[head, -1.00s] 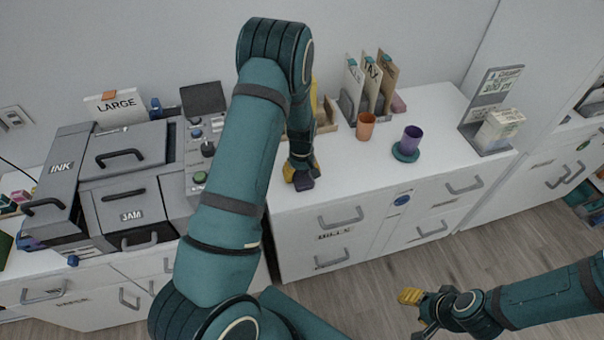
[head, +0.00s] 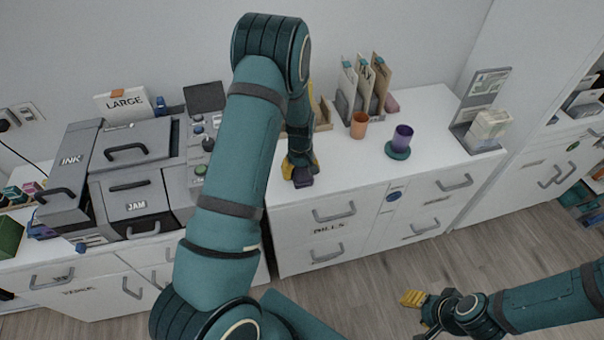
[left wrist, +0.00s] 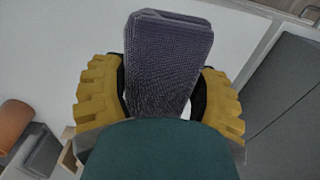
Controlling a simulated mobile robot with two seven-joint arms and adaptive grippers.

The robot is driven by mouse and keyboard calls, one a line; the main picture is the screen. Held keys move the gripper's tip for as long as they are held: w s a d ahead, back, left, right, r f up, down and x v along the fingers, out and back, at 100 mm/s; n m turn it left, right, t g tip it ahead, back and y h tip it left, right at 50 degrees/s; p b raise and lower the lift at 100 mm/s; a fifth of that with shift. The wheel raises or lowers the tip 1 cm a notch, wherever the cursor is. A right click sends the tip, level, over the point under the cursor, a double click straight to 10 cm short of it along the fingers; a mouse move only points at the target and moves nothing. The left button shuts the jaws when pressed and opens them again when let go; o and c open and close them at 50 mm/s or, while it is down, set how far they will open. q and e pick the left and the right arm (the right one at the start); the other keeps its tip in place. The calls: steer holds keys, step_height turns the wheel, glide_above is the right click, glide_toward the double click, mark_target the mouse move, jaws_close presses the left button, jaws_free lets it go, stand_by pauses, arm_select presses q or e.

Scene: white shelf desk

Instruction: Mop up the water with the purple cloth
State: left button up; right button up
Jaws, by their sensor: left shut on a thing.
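My left gripper (head: 300,168) is shut on the purple cloth (head: 303,181), at the white desk's front edge, left of the cups. In the left wrist view the folded dark purple cloth (left wrist: 168,55) stands up between the yellow finger pads of the left gripper (left wrist: 160,95). I cannot tell whether the cloth touches the desk top. I cannot make out any water; my left arm hides part of the desk. My right gripper (head: 420,314) is low at the right, over the floor, with its fingers apart and nothing seen between them.
A grey printer (head: 137,190) fills the left. The desk front right of the cloth is clear.

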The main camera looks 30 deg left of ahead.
arm_select(q)
steer(key=shift+r+p, duration=1.05)
steer(key=shift+r, duration=0.8)
arm_select(e)
steer(key=shift+w+d+r, duration=0.25)
steer(key=shift+d+r, duration=0.05)
steer(key=shift+r, duration=0.3)
steer(key=shift+w+d+r, duration=0.2)
steer(key=shift+d+r, duration=0.05)
steer(key=shift+r, duration=0.35)
